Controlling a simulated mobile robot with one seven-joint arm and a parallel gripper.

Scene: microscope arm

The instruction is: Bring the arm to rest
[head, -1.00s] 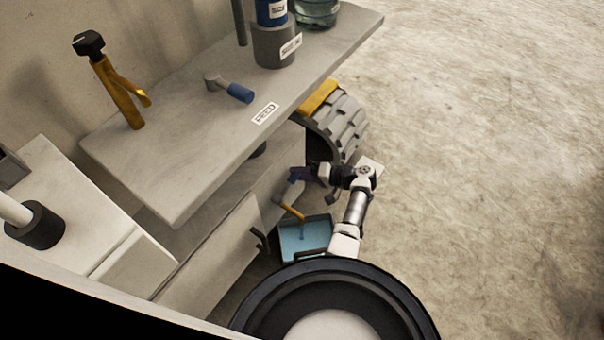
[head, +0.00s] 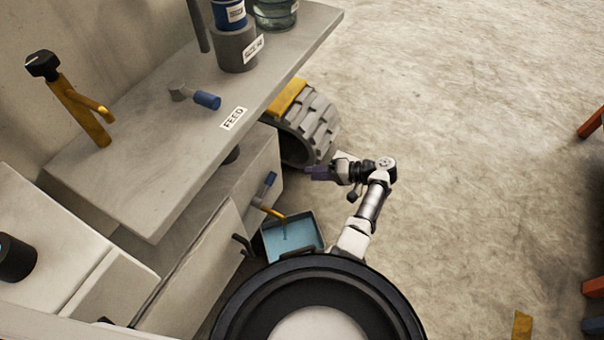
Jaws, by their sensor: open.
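My gripper (head: 312,173) is at the end of my arm (head: 368,205) in the middle of the head view. It points left toward the bench front and looks empty. Its fingers are small and dark here. It appears in open space beside the grey treaded wheel (head: 308,125) and above the blue tray (head: 291,236). The arm is bent at its elbow, with the forearm reaching left.
The grey bench (head: 150,190) with a FEED label (head: 233,118) runs along the left. A tap with a blue handle (head: 268,186) sticks out over the tray. Black handles (head: 243,243) show on the bench front.

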